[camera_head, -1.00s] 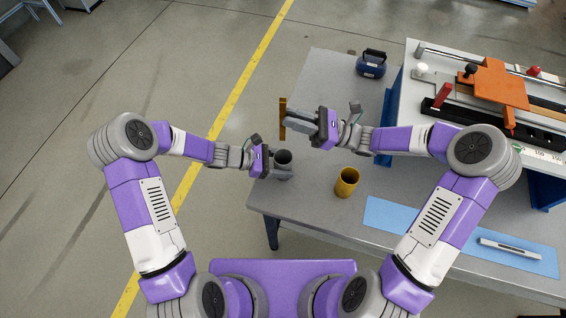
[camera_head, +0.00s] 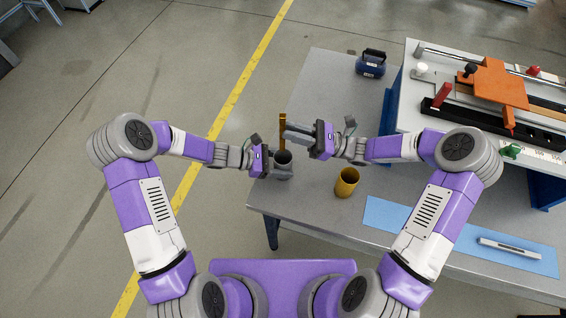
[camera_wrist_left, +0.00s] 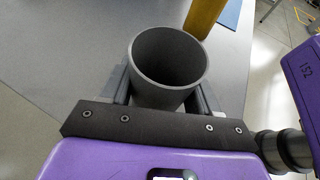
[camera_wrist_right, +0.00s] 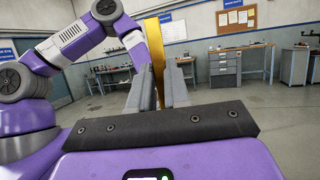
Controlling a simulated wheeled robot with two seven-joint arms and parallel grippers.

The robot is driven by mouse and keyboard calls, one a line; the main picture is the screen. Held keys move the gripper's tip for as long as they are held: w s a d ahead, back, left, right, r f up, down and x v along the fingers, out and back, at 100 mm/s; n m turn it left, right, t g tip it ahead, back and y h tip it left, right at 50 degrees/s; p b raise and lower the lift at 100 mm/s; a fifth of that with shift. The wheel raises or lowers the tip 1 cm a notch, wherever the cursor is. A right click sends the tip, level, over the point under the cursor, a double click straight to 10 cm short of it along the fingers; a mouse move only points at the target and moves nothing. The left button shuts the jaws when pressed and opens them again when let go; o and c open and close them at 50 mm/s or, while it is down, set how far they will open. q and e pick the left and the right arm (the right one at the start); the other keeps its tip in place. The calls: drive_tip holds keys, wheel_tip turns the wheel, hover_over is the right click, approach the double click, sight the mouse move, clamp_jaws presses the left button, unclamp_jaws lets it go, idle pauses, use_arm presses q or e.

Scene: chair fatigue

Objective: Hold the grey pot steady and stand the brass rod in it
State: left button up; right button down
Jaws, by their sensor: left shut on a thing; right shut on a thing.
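The grey pot (camera_head: 283,158) stands upright near the table's left edge. My left gripper (camera_head: 281,170) is shut on it, a finger on either side. In the left wrist view the pot (camera_wrist_left: 168,62) looks empty inside. My right gripper (camera_head: 288,134) is shut on the brass rod (camera_head: 283,121) and holds it roughly upright. In the head view the rod's lower end shows close above the pot's rim; how far apart they are is hard to tell. The right wrist view shows the rod (camera_wrist_right: 154,45) between the fingers.
A yellow cup (camera_head: 347,182) stands on the grey table (camera_head: 315,215) right of the pot. A blue mat (camera_head: 390,213) with a silver bar (camera_head: 510,247) lies at the front right. A dark blue case (camera_head: 371,64) is at the back, beside a bench with an orange fixture (camera_head: 492,86).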

sight(282, 117)
wheel_tip(282, 117, down, 8)
drive_tip(key=shift+r, duration=0.15)
idle(0.7)
drive_tip(key=c, duration=1)
unclamp_jaws()
wheel_tip(282, 117, up, 10)
drive_tip(key=shift+r, duration=0.1)
use_arm(q)
drive_tip(key=o, duration=1.2)
